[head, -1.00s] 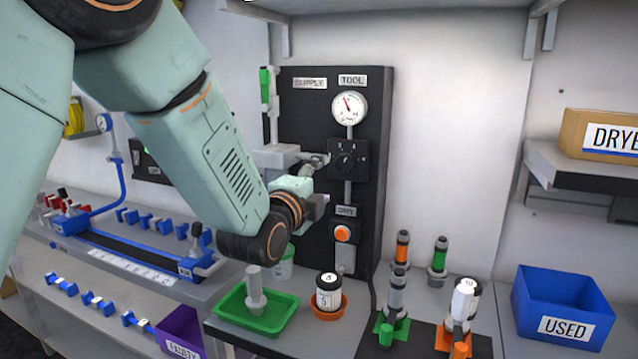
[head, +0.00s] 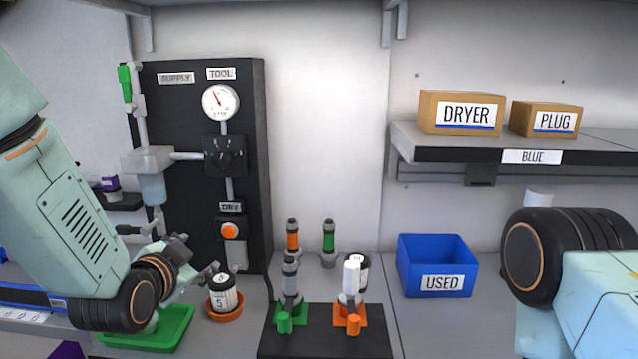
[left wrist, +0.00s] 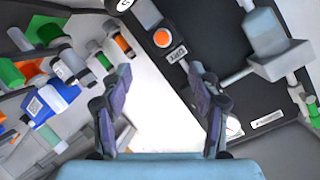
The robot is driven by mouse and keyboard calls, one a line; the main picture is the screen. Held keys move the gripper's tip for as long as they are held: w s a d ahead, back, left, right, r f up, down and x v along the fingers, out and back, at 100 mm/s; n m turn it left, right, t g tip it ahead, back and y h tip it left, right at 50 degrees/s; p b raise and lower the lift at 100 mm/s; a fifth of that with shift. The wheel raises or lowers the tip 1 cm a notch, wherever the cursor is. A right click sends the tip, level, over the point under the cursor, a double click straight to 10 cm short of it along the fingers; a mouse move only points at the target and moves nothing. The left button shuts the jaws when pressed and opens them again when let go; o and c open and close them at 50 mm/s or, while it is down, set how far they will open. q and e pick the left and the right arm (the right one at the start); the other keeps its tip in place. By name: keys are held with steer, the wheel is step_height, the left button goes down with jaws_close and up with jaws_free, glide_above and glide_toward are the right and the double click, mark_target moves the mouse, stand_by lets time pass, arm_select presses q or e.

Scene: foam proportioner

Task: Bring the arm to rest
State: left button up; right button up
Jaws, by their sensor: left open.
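My left arm comes in from the left in the head view. Its gripper (head: 200,266) is in front of the lower part of the black panel (head: 250,130), beside a white jar marked 5 (head: 223,296). In the left wrist view the two fingers stand apart with nothing between them (left wrist: 160,80). The panel's orange button (left wrist: 161,38) shows beyond the fingers there. In the head view part of my right arm shows at the right edge. My right gripper is out of view.
A green tray (head: 172,330) lies below my left wrist. The jar sits in an orange dish (head: 225,315). A blue USED bin (head: 437,262) stands further right, under a shelf (head: 450,154).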

arm_select(q)
steer(key=s+f+n+g+b, duration=0.1)
steer(key=s+f+n+g, duration=0.1)
steer(key=s+f, duration=0.45)
steer(key=s+f+n+g, duration=0.3)
steer(key=f, duration=0.7)
steer(key=s+f+n+g+b, duration=0.1)
steer(key=s+f+g, duration=0.2)
steer(key=s+f, duration=0.4)
steer(key=s+f+n+g+b, duration=0.1)
steer(key=s+f+g, duration=0.2)
steer(key=s+f, duration=0.4)
steer(key=s+f+n+g+b, duration=0.1)
steer(key=s+f+g, duration=0.2)
steer(key=s+f, duration=0.4)
steer(key=s, duration=0.9)
steer(key=shift+s+f, duration=0.2)
steer(key=shift+s, duration=0.1)
